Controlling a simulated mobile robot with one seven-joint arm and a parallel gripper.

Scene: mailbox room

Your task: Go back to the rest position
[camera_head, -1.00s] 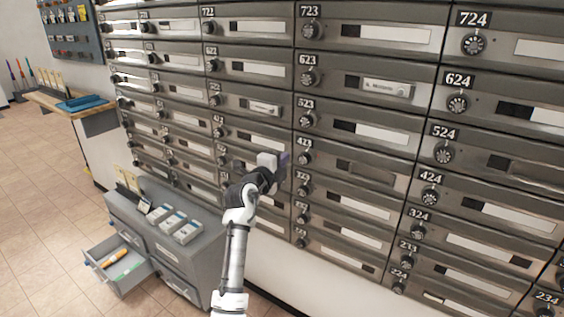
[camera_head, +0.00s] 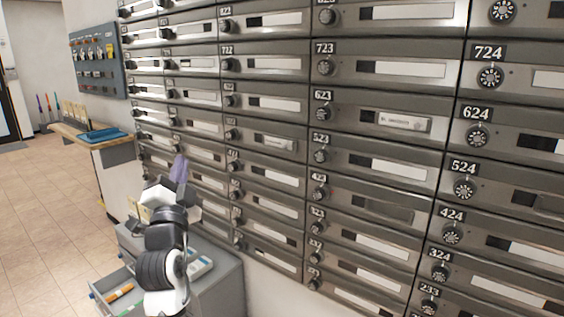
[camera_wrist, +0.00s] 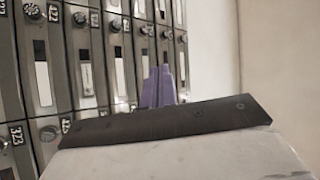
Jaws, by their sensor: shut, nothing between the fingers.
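My gripper (camera_head: 180,168) has purple fingers and is shut and empty. In the head view it points up at the left-centre, above the grey cabinet and in front of the left mailbox columns. My white and black arm folds up below it. In the wrist view the purple fingers (camera_wrist: 158,87) stand close together, with mailbox doors behind them. I cannot tell the exact gap between the fingers and the doors.
The wall of numbered mailboxes (camera_head: 385,105) fills the centre and right. A grey cabinet (camera_head: 225,285) with an open drawer (camera_head: 97,293) stands below my arm. A wooden shelf (camera_head: 70,130) holds a blue tray (camera_head: 103,135). Tiled floor (camera_head: 40,200) is clear at left.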

